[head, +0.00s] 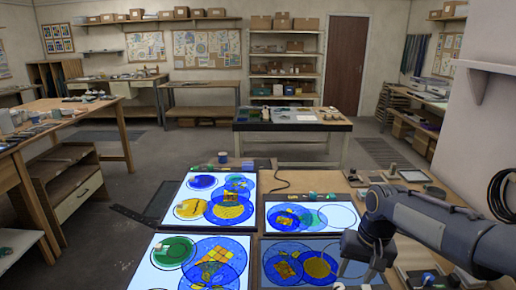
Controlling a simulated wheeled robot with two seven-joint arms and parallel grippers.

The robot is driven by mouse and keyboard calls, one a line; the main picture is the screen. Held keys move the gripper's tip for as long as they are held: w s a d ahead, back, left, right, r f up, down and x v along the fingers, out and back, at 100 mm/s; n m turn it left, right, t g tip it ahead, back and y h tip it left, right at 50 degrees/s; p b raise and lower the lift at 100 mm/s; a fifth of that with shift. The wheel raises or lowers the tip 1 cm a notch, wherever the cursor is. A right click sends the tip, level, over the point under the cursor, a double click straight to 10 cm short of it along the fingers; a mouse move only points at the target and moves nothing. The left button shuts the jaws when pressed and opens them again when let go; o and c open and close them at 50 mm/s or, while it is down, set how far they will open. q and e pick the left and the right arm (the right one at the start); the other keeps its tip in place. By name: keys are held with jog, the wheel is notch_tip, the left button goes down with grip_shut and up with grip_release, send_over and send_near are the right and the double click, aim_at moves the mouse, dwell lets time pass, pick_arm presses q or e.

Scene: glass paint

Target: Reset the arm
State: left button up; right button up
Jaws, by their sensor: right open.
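My right arm comes in from the right edge of the head view, over the right part of the near worktable. My right gripper (352,287) points down at the bottom of the picture, beside the lower right lit panel (335,246). It is open, with nothing seen between its fingers; the fingertips are partly cut off by the bottom edge. My left gripper is not in view.
Several lit panels with blue, green and yellow round designs lie on the near table, including the upper left one (180,192). Small items and a dark tablet (414,176) lie at right. A wooden bench (40,130) stands left, a dark-topped table (290,126) behind.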

jog(key=s+a+t+y, duration=0.1)
jog(key=s+a+t, duration=0.1)
jog(key=s, duration=0.9)
jog(key=s+a+n+t+y, duration=0.1)
jog(key=s+a+t, duration=0.1)
jog(key=s, duration=0.9)
jog(key=shift+s+a+f+n+t, duration=0.2)
jog(key=shift+a+n+t, duration=0.1)
jog(key=shift+t, duration=0.1)
